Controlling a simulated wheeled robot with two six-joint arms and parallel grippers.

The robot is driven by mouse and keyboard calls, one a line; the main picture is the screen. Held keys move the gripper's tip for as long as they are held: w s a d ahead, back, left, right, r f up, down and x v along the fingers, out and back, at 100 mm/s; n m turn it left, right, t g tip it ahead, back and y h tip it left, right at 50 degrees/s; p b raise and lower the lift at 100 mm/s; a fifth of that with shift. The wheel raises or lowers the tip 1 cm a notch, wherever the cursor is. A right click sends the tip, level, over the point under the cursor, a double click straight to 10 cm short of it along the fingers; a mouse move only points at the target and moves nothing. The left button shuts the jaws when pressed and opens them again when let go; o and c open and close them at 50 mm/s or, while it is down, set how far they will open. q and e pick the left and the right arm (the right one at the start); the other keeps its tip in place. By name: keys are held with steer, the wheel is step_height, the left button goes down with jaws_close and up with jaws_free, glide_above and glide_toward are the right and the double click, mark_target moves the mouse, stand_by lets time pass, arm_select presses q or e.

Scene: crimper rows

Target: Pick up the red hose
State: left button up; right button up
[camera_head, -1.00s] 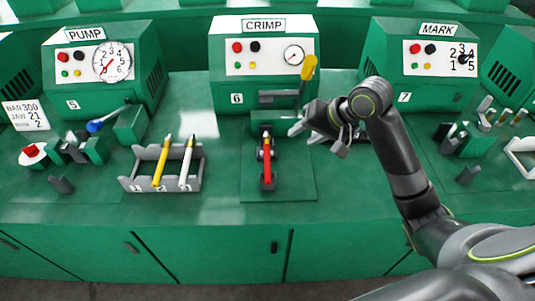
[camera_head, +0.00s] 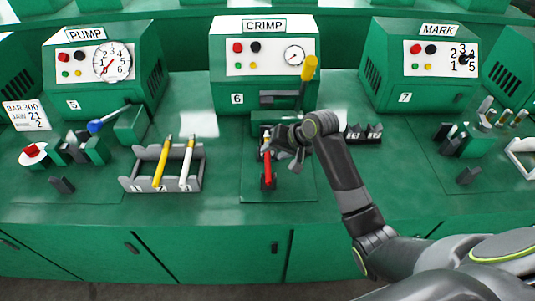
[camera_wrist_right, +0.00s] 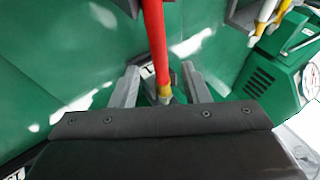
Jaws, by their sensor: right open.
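The red hose (camera_head: 268,170) lies in the dark holder of the crimp station, running toward the front edge. In the right wrist view the red hose (camera_wrist_right: 155,45) runs down from the top to a yellow band and metal end between my fingers. My right gripper (camera_head: 275,150) is over the far end of the hose, hiding part of it. In the right wrist view my right gripper (camera_wrist_right: 163,88) is open, with one finger on each side of the hose end. Whether a finger touches it I cannot tell. My left gripper is not in view.
A grey rack (camera_head: 130,184) with a yellow and a white hose stands to the left. The CRIMP box (camera_head: 225,95) with its yellow-tipped lever (camera_head: 309,68) stands behind my gripper. Dark numbered blocks (camera_head: 363,134) sit to the right. The bench front is clear.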

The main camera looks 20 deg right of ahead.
steer(key=shift+x, duration=1.1)
steer(key=shift+r, duration=0.1)
jaws_close()
